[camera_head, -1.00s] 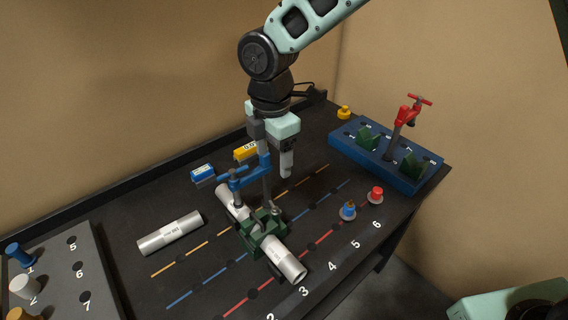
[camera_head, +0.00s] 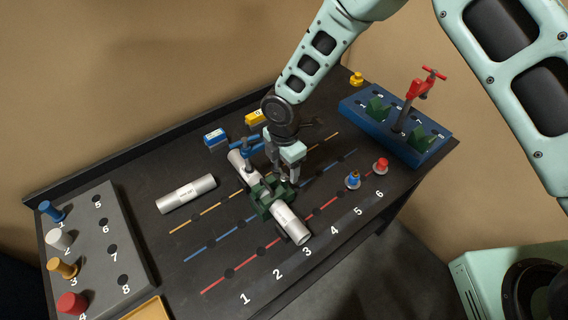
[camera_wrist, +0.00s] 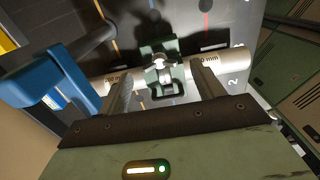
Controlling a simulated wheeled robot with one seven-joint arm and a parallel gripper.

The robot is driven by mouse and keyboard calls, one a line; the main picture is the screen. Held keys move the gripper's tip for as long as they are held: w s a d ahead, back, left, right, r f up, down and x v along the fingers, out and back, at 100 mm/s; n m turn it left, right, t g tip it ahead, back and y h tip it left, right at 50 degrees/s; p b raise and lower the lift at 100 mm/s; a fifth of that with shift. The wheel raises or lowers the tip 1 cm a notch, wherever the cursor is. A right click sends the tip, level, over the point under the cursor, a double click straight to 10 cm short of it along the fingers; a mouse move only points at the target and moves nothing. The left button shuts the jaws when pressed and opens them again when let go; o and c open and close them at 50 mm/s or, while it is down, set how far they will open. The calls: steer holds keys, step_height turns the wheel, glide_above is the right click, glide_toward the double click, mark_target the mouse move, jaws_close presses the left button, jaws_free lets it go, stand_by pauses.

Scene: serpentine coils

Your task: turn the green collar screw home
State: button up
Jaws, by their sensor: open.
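The green collar (camera_head: 268,197) sits around a silver tube (camera_head: 289,223) on the dark table. It also shows in the wrist view (camera_wrist: 158,46), with a bright metal screw (camera_wrist: 161,70) facing the camera. My gripper (camera_head: 282,178) is just above and behind the collar in the head view. In the wrist view my gripper (camera_wrist: 162,80) is open, one finger on each side of the screw with gaps to both. I cannot tell how deep the screw sits. The gripper partly hides the collar's far side in the head view.
A blue clamp (camera_head: 246,147) stands on the tube's far part, close to my gripper, and shows large in the wrist view (camera_wrist: 48,85). A loose silver tube (camera_head: 187,194) lies left. A blue rack (camera_head: 361,112) holds a red clamp (camera_head: 413,90). A grey peg rack (camera_head: 88,242) stands left.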

mark_target(284, 175)
steer(key=shift+f, duration=1.05)
steer(key=c, duration=1)
